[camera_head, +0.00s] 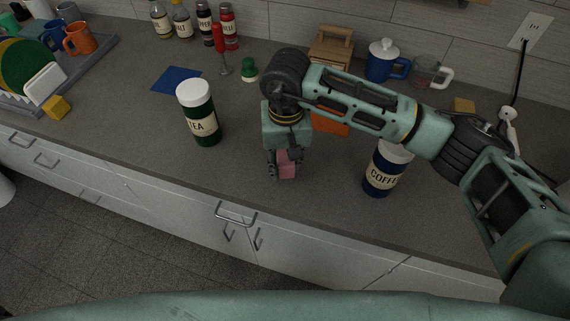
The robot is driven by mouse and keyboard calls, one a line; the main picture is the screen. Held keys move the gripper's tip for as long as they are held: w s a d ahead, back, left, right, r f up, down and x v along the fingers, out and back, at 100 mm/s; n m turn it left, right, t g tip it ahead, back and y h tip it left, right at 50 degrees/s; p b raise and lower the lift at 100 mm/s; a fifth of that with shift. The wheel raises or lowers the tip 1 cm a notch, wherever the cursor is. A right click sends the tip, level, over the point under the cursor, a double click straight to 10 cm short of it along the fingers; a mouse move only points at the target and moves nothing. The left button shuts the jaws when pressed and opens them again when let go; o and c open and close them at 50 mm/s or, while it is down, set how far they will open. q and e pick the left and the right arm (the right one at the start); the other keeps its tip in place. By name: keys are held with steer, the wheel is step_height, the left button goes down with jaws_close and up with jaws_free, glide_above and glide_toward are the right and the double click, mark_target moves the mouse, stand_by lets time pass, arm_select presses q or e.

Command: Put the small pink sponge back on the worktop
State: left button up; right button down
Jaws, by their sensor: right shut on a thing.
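The small pink sponge (287,171) is between the fingers of my right gripper (285,165), near the front part of the grey worktop (235,165). The right gripper points down and is shut on the sponge. The fingers and wrist hide part of the sponge. I cannot tell whether its underside touches the worktop. My left gripper is not in view.
A green tea jar (200,118) stands left of my right gripper, and a blue coffee jar (382,175) stands to its right. An orange item (331,125) lies behind the wrist. Blue cloth (176,79) lies behind the tea jar. The worktop's front edge is close.

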mark_target(285, 168)
step_height(285, 168, down, 3)
steer(key=shift+s+p, duration=0.1)
steer(key=shift+p, duration=0.9)
steer(key=shift+f, duration=0.5)
steer(key=shift+f+b, duration=0.2)
steer(key=shift+b, duration=0.1)
steer(key=c, duration=1.3)
jaws_free()
steer(key=shift+r, duration=0.15)
steer(key=shift+r+p, duration=0.2)
steer(key=shift+p, duration=0.25)
step_height(285, 168, up, 11)
steer(key=b, duration=0.5)
steer(key=shift+f, duration=0.2)
steer(key=shift+r, duration=0.6)
